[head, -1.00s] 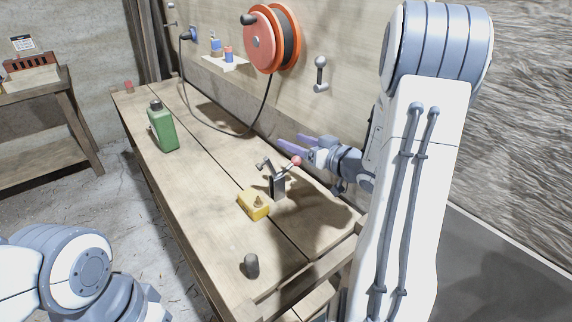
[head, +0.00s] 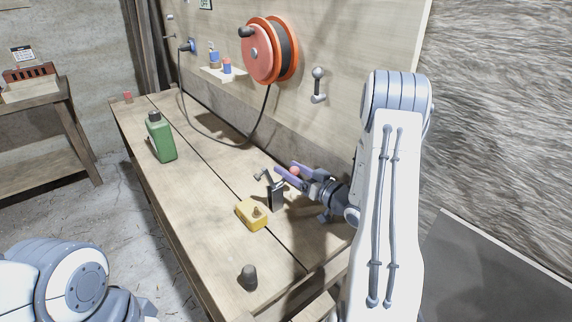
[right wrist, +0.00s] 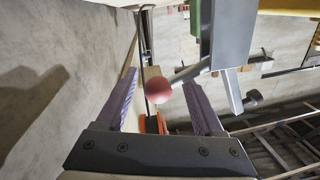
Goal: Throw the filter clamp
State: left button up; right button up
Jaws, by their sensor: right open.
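The filter clamp (head: 276,196) stands upright on the wooden bench, a dark metal body with a lever ending in a red ball knob (head: 294,171). My right gripper (head: 285,169) is open, its purple fingers around the knob. In the right wrist view the red knob (right wrist: 158,90) shows between the two spread fingers, with room on both sides; whether either touches it I cannot tell. The clamp's grey metal body (right wrist: 231,35) is at the upper right there. Of my left arm only links show at lower left; its gripper is out of view.
A yellow block (head: 250,214) sits just beside the clamp, and a dark rounded peg (head: 249,277) stands near the front. A green bottle (head: 161,138) stands farther back. An orange cable reel (head: 262,52) hangs on the wall, its cable drooping to the bench (head: 205,190).

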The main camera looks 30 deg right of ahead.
jog(key=shift+x, duration=0.95)
jog(key=shift+c, duration=0.2)
jog(key=c, duration=1)
grip_shut()
jog(key=shift+d+f, duration=0.15)
jog(key=shift+f, duration=0.05)
